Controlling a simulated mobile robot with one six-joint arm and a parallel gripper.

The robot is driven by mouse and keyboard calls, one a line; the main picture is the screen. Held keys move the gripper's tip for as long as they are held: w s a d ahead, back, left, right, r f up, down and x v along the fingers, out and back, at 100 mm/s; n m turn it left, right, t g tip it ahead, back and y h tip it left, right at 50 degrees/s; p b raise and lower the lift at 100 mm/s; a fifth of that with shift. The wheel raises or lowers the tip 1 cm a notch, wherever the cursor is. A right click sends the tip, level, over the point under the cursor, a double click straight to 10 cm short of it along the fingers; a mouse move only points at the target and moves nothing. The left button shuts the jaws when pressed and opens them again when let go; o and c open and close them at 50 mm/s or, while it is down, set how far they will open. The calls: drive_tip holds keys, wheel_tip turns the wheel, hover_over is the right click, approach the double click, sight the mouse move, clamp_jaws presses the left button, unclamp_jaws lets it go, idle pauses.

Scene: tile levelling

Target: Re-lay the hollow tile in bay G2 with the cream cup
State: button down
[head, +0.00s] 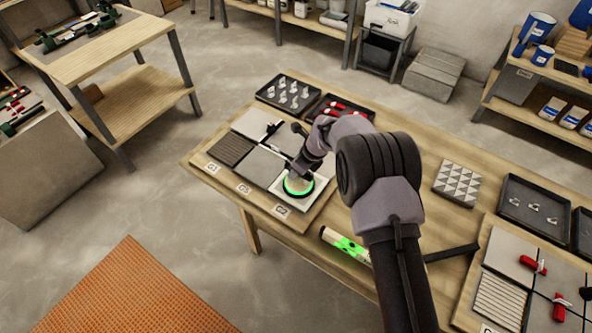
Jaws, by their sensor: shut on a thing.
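A round cup with a bright green ring and a dark rim (299,192) sits under my gripper (298,174) in the bay labelled G2. My gripper is shut on the top of this cup, which is mostly hidden by the gripper; its cream colour is hard to make out. A pale tile (277,186) shows around the cup in bay G2, at the near right corner of the tile board. The cup seems to rest on the tile, though I cannot tell whether the tile is raised. The G2 label (281,209) is on the board's near edge.
Black trays of clips (266,94) and red wedges stand behind the board. A level with green lights (346,244) lies right of it. A patterned tile (457,183) and a second board are farther right.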

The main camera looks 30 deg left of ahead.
drive_tip(key=shift+f+b, duration=0.45)
idle(0.4)
drive_tip(key=c, duration=1.2)
unclamp_jaws()
